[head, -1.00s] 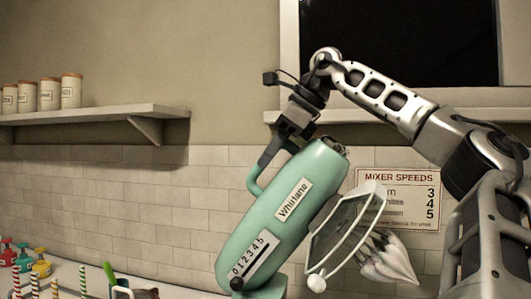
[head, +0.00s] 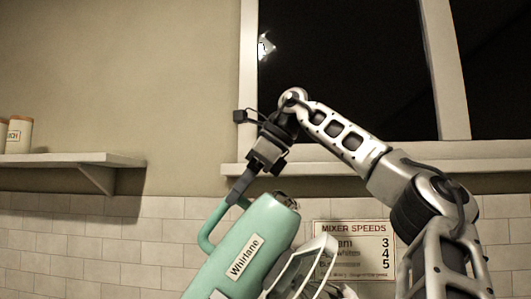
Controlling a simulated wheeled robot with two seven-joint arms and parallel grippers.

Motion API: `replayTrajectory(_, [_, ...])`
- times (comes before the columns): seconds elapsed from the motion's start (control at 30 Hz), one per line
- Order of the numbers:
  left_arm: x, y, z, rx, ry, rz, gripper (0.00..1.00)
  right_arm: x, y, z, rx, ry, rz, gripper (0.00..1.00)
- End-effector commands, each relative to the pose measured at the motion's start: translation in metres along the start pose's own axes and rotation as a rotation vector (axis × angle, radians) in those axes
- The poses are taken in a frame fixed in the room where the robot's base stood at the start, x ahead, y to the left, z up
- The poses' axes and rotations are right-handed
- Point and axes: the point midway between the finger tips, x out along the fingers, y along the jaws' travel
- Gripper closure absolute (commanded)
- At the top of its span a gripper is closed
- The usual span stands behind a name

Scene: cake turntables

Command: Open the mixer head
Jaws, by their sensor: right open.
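The teal mixer head (head: 262,222), labelled "Whirlane", is tilted steeply up, its upper end toward the upper right. Its handle (head: 206,228) is a loop on the left side. My right gripper (head: 234,198) is open at the top of the handle, with its fingers pointing down and left. I cannot tell whether they touch the handle. The lower part of the mixer is cut off by the bottom edge. My left gripper is not in view.
A "Mixer Speeds" sign (head: 353,250) is on the tiled wall behind, right of the mixer. A wall shelf (head: 70,160) with a canister (head: 18,135) is at the left. A dark window (head: 345,60) with a sill is above. The wall area left of the mixer is clear.

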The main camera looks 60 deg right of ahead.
Motion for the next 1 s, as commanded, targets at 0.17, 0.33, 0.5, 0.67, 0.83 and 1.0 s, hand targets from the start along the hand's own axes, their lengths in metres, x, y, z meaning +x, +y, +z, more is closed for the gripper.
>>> replayTrajectory(0.17, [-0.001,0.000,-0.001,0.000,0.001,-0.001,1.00,-0.046,-0.001,0.001,0.003,-0.001,-0.004,0.59])
replayTrajectory(0.33, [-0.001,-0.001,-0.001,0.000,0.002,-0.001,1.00,-0.081,-0.001,0.001,0.004,0.001,-0.004,0.59])
replayTrajectory(0.5, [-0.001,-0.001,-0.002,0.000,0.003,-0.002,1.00,-0.097,-0.002,-0.002,0.013,0.009,0.010,0.59])
replayTrajectory(0.67, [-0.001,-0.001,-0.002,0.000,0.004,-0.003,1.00,-0.108,-0.001,-0.001,0.009,0.005,0.007,0.59])
replayTrajectory(0.83, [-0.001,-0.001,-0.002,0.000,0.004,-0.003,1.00,-0.115,0.000,0.000,0.001,0.000,-0.001,0.59])
replayTrajectory(1.0, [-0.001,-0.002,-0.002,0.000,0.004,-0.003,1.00,-0.116,0.000,0.000,-0.002,-0.003,-0.001,0.59])
